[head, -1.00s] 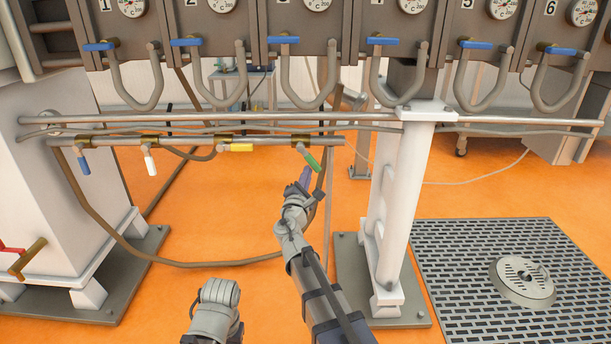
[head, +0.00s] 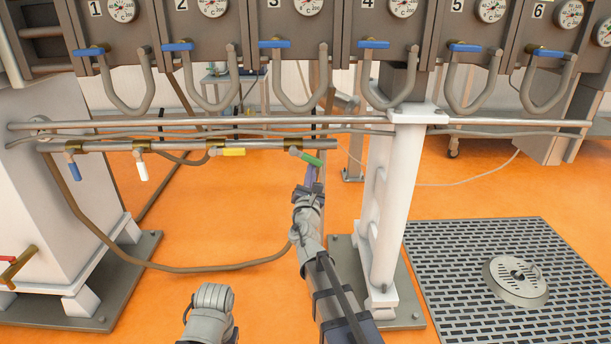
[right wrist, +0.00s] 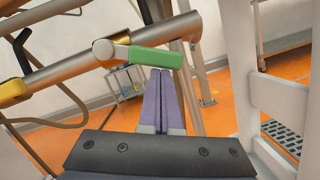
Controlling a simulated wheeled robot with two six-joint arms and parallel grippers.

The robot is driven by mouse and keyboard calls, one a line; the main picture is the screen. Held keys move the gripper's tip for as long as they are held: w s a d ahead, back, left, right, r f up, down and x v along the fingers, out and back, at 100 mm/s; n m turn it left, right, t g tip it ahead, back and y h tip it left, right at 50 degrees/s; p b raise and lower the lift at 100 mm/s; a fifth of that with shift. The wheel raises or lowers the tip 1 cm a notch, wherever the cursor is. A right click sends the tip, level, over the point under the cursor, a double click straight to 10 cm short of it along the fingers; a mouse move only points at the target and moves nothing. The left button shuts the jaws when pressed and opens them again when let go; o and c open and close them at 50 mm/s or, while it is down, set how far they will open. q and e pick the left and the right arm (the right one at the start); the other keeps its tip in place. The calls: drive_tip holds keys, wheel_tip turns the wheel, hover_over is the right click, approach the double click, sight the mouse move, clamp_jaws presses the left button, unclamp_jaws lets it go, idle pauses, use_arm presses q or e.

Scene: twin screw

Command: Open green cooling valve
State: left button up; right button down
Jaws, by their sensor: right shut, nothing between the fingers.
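The green valve handle (head: 309,158) sits at the right end of the lower pipe (head: 110,147). It lies nearly along the pipe, tilted slightly down to the right. In the right wrist view the green handle (right wrist: 156,57) is just beyond the fingertips. My right gripper (head: 312,176) is below the handle, its purple fingers pointing up at it. In the right wrist view my right gripper (right wrist: 160,73) is shut and empty, its tips at or just under the handle's lower edge. I cannot tell whether they touch. A grey part of my left arm shows at the bottom, without its fingers.
On the same pipe are a blue handle (head: 74,171) and a white handle (head: 142,171), both hanging down, and a yellow handle (head: 228,152) lying along it. A white column (head: 388,220) stands right of my right arm. Hoses hang behind. Open orange floor lies below.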

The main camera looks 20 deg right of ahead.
drive_tip(key=shift+s+d+r+n, duration=0.1)
drive_tip(key=shift+d+r+n, duration=0.25)
drive_tip(key=shift+n, duration=0.25)
use_arm(q)
drive_tip(key=shift+s+d+r+p, duration=0.1)
drive_tip(key=shift+d+r+p, duration=0.05)
drive_tip(key=shift+r+p, duration=0.45)
drive_tip(key=shift+d+r+p, duration=0.15)
drive_tip(key=shift+r+p, duration=0.3)
drive_tip(key=shift+r, duration=0.15)
use_arm(e)
drive_tip(key=shift+s+d+r, duration=0.1)
drive_tip(key=shift+d+r, duration=0.2)
drive_tip(key=shift+r, duration=0.2)
drive_tip(key=shift+s+d+r, duration=0.1)
drive_tip(key=shift+d+r, duration=0.15)
drive_tip(key=shift+r, duration=0.2)
use_arm(q)
drive_tip(key=shift+f+b, duration=0.85)
use_arm(e)
approach(318, 160)
drive_tip(key=shift+w+d, duration=0.15)
drive_tip(key=shift+d, duration=0.1)
use_arm(q)
drive_tip(key=shift+s, duration=0.15)
use_arm(e)
drive_tip(key=shift+f, duration=0.1)
